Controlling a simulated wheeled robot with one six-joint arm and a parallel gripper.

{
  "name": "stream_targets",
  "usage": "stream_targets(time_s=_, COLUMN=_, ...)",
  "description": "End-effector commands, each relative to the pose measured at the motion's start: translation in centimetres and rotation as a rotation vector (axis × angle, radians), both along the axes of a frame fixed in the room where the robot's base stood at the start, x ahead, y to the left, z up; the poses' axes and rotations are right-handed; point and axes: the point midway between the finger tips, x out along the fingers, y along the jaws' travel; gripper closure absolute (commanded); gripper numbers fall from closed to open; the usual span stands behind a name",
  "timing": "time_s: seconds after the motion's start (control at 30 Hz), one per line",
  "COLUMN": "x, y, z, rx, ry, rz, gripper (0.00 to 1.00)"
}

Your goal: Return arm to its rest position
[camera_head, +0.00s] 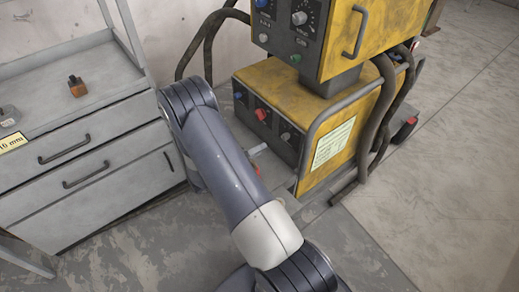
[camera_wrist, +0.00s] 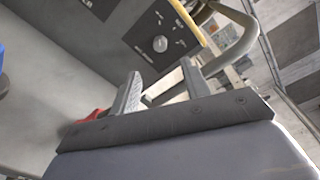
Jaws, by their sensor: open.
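My gripper (camera_wrist: 162,85) shows in the wrist view with its two grey fingers apart and nothing between them. It is close to a dark control panel (camera_wrist: 135,35) with a white knob (camera_wrist: 160,43); I cannot tell whether it touches anything. In the head view my arm (camera_head: 228,170) runs from the bottom edge up and left, in front of the yellow machine's lower left side. The gripper itself is hidden or not clear there.
The yellow welding machine (camera_head: 335,100) stands at centre right with hoses (camera_head: 385,100). A grey drawer cabinet (camera_head: 95,150) is at left, holding an orange-brown block (camera_head: 77,87) and a label (camera_head: 12,142). Floor (camera_head: 455,160) at right is clear. The wrist view shows a red part (camera_wrist: 92,116).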

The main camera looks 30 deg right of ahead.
Motion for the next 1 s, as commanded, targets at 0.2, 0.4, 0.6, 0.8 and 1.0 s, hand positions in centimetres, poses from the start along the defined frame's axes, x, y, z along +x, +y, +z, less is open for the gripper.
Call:
stream_targets(time_s=0.2, x=0.0, y=-0.1, z=0.0, rx=0.0, ry=0.0, rz=0.0, gripper=0.55)
stream_targets(time_s=0.4, x=0.1, y=-1.8, z=-0.2, rx=0.0, ry=-0.001, rz=-0.004, gripper=0.55)
stream_targets(time_s=0.6, x=0.2, y=-5.3, z=-0.4, rx=-0.001, ry=-0.001, rz=-0.005, gripper=0.55)
stream_targets(time_s=0.8, x=0.5, y=-8.6, z=-0.7, rx=0.0, ry=-0.001, rz=-0.004, gripper=0.55)
stream_targets(time_s=1.0, x=0.6, y=-10.7, z=-0.8, rx=0.0, ry=-0.001, rz=-0.002, gripper=0.55)
